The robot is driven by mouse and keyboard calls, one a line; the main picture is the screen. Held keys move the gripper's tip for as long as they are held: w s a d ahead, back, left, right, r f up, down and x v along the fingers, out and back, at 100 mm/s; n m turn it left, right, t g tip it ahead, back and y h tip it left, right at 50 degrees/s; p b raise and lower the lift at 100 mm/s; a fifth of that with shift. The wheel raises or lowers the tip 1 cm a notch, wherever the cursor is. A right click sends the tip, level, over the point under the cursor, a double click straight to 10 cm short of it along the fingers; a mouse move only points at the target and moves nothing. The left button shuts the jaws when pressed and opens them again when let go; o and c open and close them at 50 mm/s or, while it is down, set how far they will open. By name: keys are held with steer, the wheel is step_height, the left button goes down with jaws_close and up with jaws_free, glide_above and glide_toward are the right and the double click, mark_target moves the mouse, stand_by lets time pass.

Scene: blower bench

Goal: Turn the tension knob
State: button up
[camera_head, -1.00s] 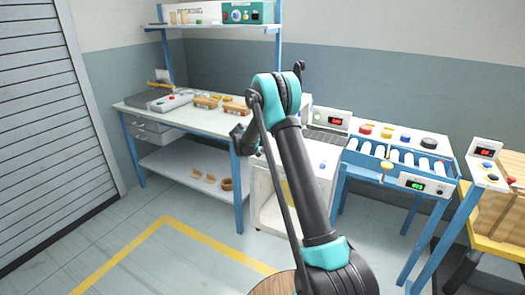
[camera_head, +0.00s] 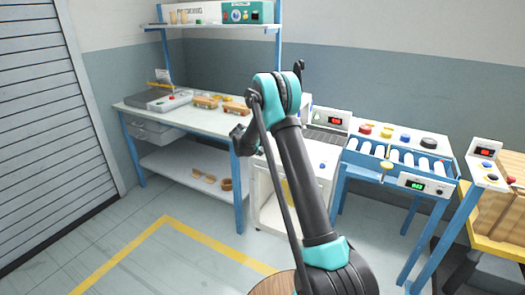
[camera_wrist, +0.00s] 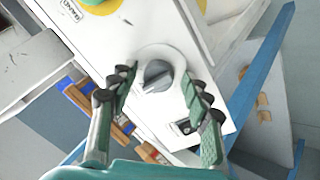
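A grey knob (camera_wrist: 157,76) with a raised ridge sits on a round white base on a white panel (camera_wrist: 140,35) in the wrist view. I take it for the tension knob; its own label is not readable. My gripper (camera_wrist: 155,80) has its dark-tipped fingers spread, one on each side of the knob. I see gaps between the fingers and the knob, and nothing is held. In the head view my gripper (camera_head: 240,138) is small, dark and partly behind my arm, near the bench's right end. I cannot make out the knob there.
A white workbench (camera_head: 205,122) carries wooden blocks (camera_head: 236,108) and a grey device (camera_head: 160,98). A roller conveyor (camera_head: 400,160) with buttons stands at the right. A small dark slot (camera_wrist: 184,127) is on the panel beside the knob. Floor at the left is clear.

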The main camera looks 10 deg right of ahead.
steer(key=v, duration=1.2)
steer(key=shift+d, duration=0.15)
steer(key=s+d+r+g+y, duration=0.1)
steer(key=s+d, duration=0.4)
steer(key=s, duration=0.6)
steer(key=s+d+r+g+y, duration=0.15)
steer(key=s+d, duration=0.25)
steer(key=s, duration=0.7)
steer(key=s+f+y, duration=0.2)
steer(key=s+f, duration=0.1)
steer(key=s, duration=1)
steer(key=s+f+m+y, duration=0.1)
steer(key=s+f, duration=0.2)
steer(key=s, duration=1)
steer(key=shift+s+f+m+g+y, duration=0.25)
steer(key=shift+f+m+g+y, duration=0.05)
steer(key=shift+g+y, duration=0.05)
